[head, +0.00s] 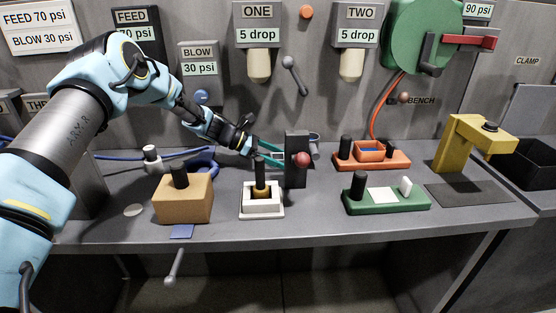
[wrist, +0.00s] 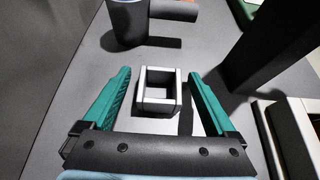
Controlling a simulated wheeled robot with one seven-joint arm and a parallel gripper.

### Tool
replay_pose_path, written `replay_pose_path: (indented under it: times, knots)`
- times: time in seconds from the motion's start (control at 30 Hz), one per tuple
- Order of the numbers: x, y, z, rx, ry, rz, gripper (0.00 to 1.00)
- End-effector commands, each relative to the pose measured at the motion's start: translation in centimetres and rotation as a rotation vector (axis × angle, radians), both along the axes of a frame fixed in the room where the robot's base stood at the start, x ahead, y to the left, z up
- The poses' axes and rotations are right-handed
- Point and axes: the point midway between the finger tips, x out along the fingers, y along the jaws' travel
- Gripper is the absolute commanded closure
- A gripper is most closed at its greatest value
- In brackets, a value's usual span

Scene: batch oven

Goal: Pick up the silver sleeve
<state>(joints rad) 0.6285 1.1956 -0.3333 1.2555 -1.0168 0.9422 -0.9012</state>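The silver sleeve (wrist: 145,104) shows in the wrist view as a small square, hollow block with an open top, standing on the grey bench. My gripper (wrist: 160,73) is open, with its teal fingers on either side of the sleeve. There is a visible gap between the sleeve and each finger, and nothing is held. In the head view my gripper (head: 275,154) is low over the bench, just left of the dark upright block with a red knob (head: 297,170). I cannot make out the sleeve in the head view; the gripper and that block likely hide it.
A grey cylinder (wrist: 125,28) with a side arm stands beyond the sleeve. The dark block (wrist: 262,45) rises close to my right finger. A white fixture (head: 262,212) stands in front, a tan block (head: 183,200) to the left, and orange (head: 371,160) and green (head: 390,205) fixtures to the right.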

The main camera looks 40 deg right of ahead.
Motion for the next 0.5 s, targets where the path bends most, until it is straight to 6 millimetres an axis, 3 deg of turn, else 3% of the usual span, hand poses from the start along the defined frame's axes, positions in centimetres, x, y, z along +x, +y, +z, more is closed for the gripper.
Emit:
replay_pose_path:
  times: [0.07, 0.5]
  knots:
    - [0.01, 0.01, 0.02, 0.0, 0.0, 0.0, 0.19]
    - [0.02, 0.03, 0.04, 0.0, 0.0, 0.0, 0.68]
